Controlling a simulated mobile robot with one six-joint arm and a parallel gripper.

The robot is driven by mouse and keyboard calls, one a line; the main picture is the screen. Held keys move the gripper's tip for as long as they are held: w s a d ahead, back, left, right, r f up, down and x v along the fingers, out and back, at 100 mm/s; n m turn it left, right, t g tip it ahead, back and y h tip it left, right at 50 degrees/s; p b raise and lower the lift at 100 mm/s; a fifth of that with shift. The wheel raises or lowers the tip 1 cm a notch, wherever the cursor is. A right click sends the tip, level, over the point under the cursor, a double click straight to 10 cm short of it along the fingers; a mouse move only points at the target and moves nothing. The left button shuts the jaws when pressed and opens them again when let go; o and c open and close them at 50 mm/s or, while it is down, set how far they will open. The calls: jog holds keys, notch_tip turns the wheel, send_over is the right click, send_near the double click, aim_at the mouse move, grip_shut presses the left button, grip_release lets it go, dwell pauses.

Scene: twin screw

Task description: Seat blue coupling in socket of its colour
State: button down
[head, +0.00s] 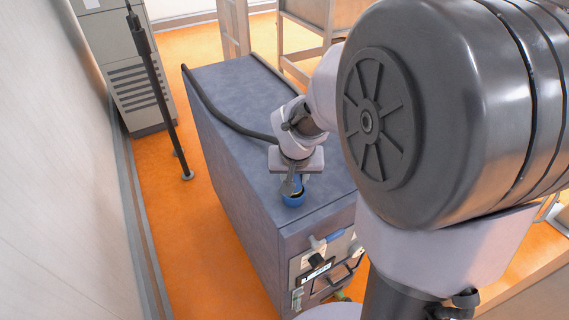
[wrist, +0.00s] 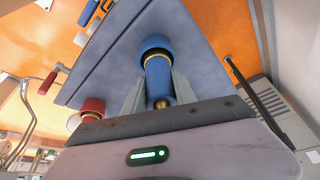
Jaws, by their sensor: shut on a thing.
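My gripper (head: 292,184) points down over the front part of the grey-blue cabinet top. In the wrist view its two fingers are shut on the blue coupling (wrist: 158,78), a blue cylinder with a gold band at its far end and a brass tip at its near end. Just beyond is a wider blue socket (wrist: 165,20) with a dark rim. It also shows in the head view (head: 293,200), under my fingertips. The coupling lines up roughly with the socket and its far end meets or overlaps the rim. I cannot tell how deep it sits.
A red fitting (wrist: 92,106) stands beside my gripper, with a red handle (wrist: 47,82) farther left. A dark hose (head: 215,115) runs along the cabinet top (head: 240,85). The cabinet's front panel has a blue handle (head: 329,239). A dark pole (head: 158,95) stands left.

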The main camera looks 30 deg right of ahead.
jog(key=shift+c, duration=2.2)
grip_release()
jog(key=shift+r, duration=0.15)
notch_tip(320, 180, up, 7)
jog(key=p, duration=0.5)
jog(key=s+a+f+n+t+y+b, duration=0.1)
jog(key=s+a+y+b, duration=0.3)
jog(key=s+a+b, duration=0.6)
jog(key=s+a, duration=0.6)
jog(key=s, duration=0.1)
jog(key=shift+s+a+f+t+b, duration=0.15)
jog(key=shift+f+t+b, duration=0.05)
jog(key=shift+t+b, duration=0.2)
